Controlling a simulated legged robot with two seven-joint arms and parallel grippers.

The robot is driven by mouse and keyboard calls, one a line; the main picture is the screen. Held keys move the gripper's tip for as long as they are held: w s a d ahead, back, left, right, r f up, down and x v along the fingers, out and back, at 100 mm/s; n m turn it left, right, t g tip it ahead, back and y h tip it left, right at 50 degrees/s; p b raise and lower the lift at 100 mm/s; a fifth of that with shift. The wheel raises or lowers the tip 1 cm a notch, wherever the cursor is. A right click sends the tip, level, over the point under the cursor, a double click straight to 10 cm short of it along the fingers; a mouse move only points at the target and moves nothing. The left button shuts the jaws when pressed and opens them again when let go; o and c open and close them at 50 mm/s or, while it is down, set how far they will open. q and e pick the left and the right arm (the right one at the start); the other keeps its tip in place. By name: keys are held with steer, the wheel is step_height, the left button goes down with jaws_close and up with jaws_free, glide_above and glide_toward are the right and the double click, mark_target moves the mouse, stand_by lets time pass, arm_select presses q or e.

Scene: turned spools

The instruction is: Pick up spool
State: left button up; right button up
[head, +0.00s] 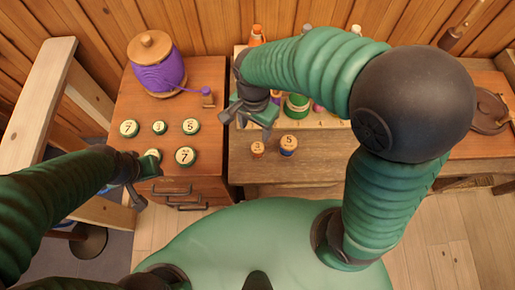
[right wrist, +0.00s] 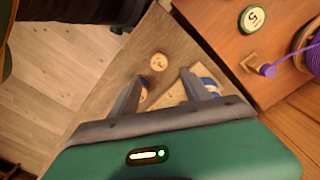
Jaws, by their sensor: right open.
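Two small wooden spools stand on the front of the right bench in the head view: an orange-brown one marked 3 (head: 257,149) and a blue-banded one marked 5 (head: 289,146). A green spool (head: 296,106) stands farther back, partly hidden by my right arm. My right gripper (head: 250,119) is open above the bench, behind and left of the two small spools. In the right wrist view its fingers (right wrist: 161,76) are apart. A pale round-topped spool (right wrist: 158,62) shows beyond the gap, and a blue-banded one (right wrist: 209,85) is partly behind a finger. My left gripper (head: 136,180) is by the left cabinet; its jaws are unclear.
The left cabinet (head: 210,105) bears several green numbered discs (head: 186,156) and a large purple-wound spool (head: 158,68) with its thread running to a small peg (head: 208,98). A dark tool (head: 490,110) lies at the bench's right. A gap separates cabinet and bench.

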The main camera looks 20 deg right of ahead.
mark_target(257, 148)
steer(key=f, duration=0.7)
steer(key=f+b, duration=0.1)
steer(key=f, duration=0.2)
steer(key=shift+w+d+f, duration=0.15)
steer(key=shift+w+d, duration=0.1)
steer(key=shift+w, duration=0.05)
steer(key=f, duration=0.4)
steer(key=shift+s+d+f+b, duration=0.15)
steer(key=shift+s+f+b, duration=0.1)
steer(key=shift+f+b, duration=0.1)
steer(key=shift+w+f, duration=0.2)
steer(key=shift+f, duration=0.2)
steer(key=shift+s+d+r, duration=0.1)
steer(key=shift+s, duration=0.05)
steer(key=c, duration=0.4)
jaws_close()
